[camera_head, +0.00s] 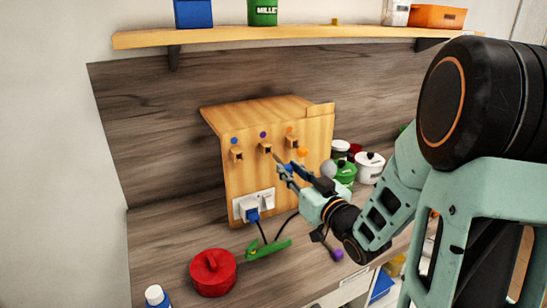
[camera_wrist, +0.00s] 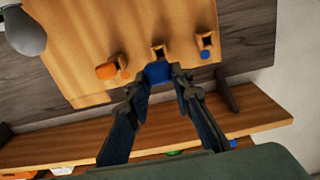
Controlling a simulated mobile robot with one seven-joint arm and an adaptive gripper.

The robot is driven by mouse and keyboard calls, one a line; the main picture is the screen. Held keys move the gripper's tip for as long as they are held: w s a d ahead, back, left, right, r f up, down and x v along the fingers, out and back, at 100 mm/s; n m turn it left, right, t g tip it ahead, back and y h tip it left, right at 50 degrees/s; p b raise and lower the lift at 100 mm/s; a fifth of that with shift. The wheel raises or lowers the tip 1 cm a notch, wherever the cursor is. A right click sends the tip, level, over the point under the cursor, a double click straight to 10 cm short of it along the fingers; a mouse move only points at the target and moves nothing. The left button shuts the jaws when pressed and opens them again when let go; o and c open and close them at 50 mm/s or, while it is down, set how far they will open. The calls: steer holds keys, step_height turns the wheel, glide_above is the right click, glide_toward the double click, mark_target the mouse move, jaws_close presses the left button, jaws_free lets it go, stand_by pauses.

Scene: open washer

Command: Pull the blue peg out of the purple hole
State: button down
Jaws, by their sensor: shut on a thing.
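The wooden peg board (camera_head: 238,190) stands on the counter against the wall. The purple hole (camera_head: 265,148), under a purple dot, looks empty in the head view. It is the middle opening in the wrist view (camera_wrist: 157,50), where its dark inside shows. My gripper (camera_head: 281,170) is in front of the board, below and right of this hole. In the wrist view my gripper (camera_wrist: 159,80) is shut on the blue peg (camera_wrist: 158,71). The peg appears to be outside the hole, close in front of the board. The fingers partly hide it.
An orange peg (camera_head: 302,153) is at the orange-marked hole; the blue-marked hole (camera_head: 237,155) looks empty. A grey bulb (camera_head: 328,169) and pots (camera_head: 370,168) are to the right. A blue plug (camera_head: 252,215), green power strip (camera_head: 268,249) and red pot (camera_head: 212,274) are below. A shelf (camera_head: 290,34) runs above.

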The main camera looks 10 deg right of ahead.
steer(key=s+d+r, duration=0.2)
steer(key=s+r, duration=0.1)
steer(key=s, duration=0.2)
steer(key=shift+s+b, duration=0.35)
stand_by(0.4)
